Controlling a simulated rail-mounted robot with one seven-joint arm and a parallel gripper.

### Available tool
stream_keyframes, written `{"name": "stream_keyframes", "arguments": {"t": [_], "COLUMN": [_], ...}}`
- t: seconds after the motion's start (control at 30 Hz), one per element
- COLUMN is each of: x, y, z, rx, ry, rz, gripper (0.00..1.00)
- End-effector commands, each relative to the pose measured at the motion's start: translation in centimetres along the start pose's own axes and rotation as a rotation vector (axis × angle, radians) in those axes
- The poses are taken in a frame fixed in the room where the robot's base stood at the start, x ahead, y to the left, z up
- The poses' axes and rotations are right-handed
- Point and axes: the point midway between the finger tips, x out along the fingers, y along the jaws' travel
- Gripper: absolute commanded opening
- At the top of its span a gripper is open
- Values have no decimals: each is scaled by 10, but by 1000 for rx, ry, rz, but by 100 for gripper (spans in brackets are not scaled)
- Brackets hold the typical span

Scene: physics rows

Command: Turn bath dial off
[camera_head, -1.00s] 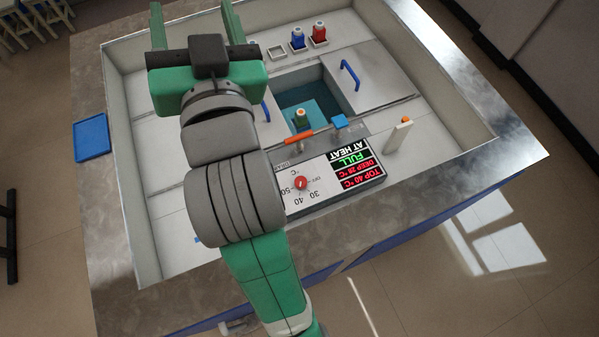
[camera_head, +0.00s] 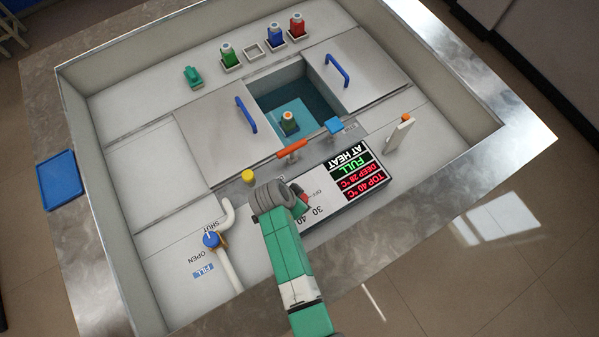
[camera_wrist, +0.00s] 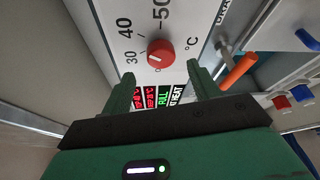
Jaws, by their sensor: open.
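The red round bath dial (camera_wrist: 160,53) sits on a white control face (camera_wrist: 135,20) printed with 30, 40, 50 and °C. My gripper (camera_wrist: 160,76) is open and empty in the wrist view. Its two green fingers point toward the control face, with the dial just beyond the fingertips and between them.
The lit display (camera_head: 355,170) reads TOP 40, DEEP 28, FULL, AT HEAT. An orange-handled lever (camera_head: 292,149) stands behind the control box. A bent pipe (camera_head: 228,215) and blue fill knob (camera_head: 211,240) are to the left. A bottle (camera_head: 289,122) stands in the open bath.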

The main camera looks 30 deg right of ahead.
Motion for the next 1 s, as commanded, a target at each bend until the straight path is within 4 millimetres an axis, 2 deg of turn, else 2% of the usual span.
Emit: {"name": "stream_keyframes", "arguments": {"t": [0.1,0.23,0.57,0.67,0.8,1.0], "x": [23,40,47,47,47,46], "y": [0,-1,-1,-1,-1,-1], "z": [0,0,0,0,0,0], "rx": [0,0,-1,-1,-1,-9], "ry": [-1,-1,0,0,0,1], "rz": [0,-1,-3,-3,-3,-7], "gripper": [61,61,61,45,18,16]}}
